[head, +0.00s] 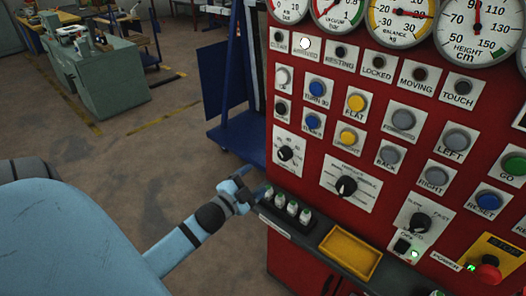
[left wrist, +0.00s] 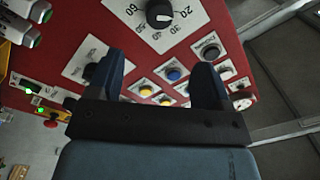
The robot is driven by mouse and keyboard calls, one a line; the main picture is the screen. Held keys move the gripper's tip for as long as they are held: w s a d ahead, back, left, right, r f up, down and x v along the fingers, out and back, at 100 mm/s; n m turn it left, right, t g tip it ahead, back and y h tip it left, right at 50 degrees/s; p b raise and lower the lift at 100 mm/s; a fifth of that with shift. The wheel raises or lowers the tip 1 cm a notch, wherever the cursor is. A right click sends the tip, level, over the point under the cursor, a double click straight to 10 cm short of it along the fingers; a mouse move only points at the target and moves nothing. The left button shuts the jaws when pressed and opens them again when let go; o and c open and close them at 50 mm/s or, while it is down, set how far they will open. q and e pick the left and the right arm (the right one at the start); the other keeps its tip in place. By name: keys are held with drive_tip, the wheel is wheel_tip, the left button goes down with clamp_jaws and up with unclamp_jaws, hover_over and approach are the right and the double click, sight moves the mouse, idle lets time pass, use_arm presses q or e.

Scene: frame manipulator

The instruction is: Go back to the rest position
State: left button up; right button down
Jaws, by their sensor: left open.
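My left gripper (head: 256,192) reaches in from the left in the head view, at the left edge of a red control panel (head: 315,155). It is close to a black holder with several white-and-green bottle-like items (head: 292,209). In the left wrist view its two dark fingers (left wrist: 160,85) stand wide apart with nothing between them. Panel buttons and a black knob (left wrist: 159,13) show behind and beyond the fingers. Whether the gripper touches the panel or holder cannot be told. My right gripper is not in view.
The panel has gauges (head: 402,15), coloured buttons, knobs and a lit green lamp. A yellow tray (head: 350,252) sits on the ledge below. A blue trolley (head: 240,135) stands behind the panel's left side. A green workbench (head: 100,80) is far left. Open floor (head: 130,160) lies between.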

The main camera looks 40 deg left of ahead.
use_arm(q)
drive_tip(key=shift+s, duration=0.45)
drive_tip(key=s+d+f+n+g+h+p, duration=0.1)
drive_tip(key=s+d+f+n+g+p, duration=0.1)
drive_tip(key=d, duration=0.5)
drive_tip(key=s+d+f+n+g+h+p, duration=0.2)
drive_tip(key=s+d+f+g+p, duration=0.1)
drive_tip(key=s+d, duration=0.4)
drive_tip(key=s+d+f+n+g+h+p, duration=0.1)
drive_tip(key=s+d+f+p, duration=0.3)
drive_tip(key=d, duration=0.5)
drive_tip(key=shift+s+d+f+n+g, duration=0.2)
drive_tip(key=shift+s+n+g, duration=0.35)
drive_tip(key=shift+n+g, duration=0.2)
drive_tip(key=shift+a, duration=0.1)
